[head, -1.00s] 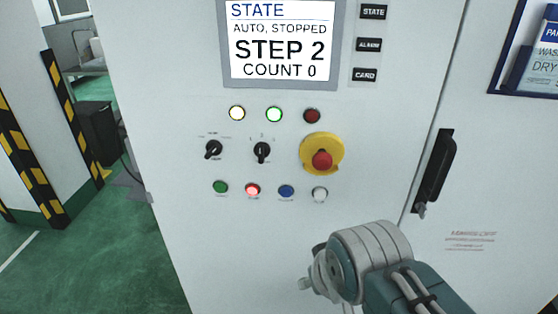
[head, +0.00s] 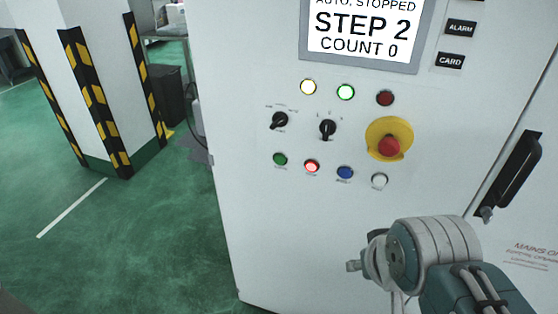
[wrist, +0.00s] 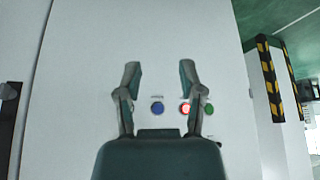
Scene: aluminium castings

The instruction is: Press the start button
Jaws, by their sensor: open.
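The button row on the white cabinet has a green button (head: 280,159), a lit red button (head: 312,166), a blue button (head: 345,173) and a white button (head: 380,181). Their small labels are too blurred to read, so which one says start cannot be read. In the wrist view my gripper (wrist: 160,78) is open and empty, its two fingers apart in front of the panel. The blue button (wrist: 157,108) shows between the fingers. The lit red button (wrist: 185,108) is partly behind the right finger, and the green button (wrist: 208,108) is just right of it.
Above the row are two black rotary switches (head: 327,129), a red emergency stop (head: 389,146) on a yellow base and indicator lamps (head: 346,92). The screen (head: 358,30) reads STEP 2, COUNT 0. A black door handle (head: 515,175) stands out at right. Green floor (head: 130,230) is open at left.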

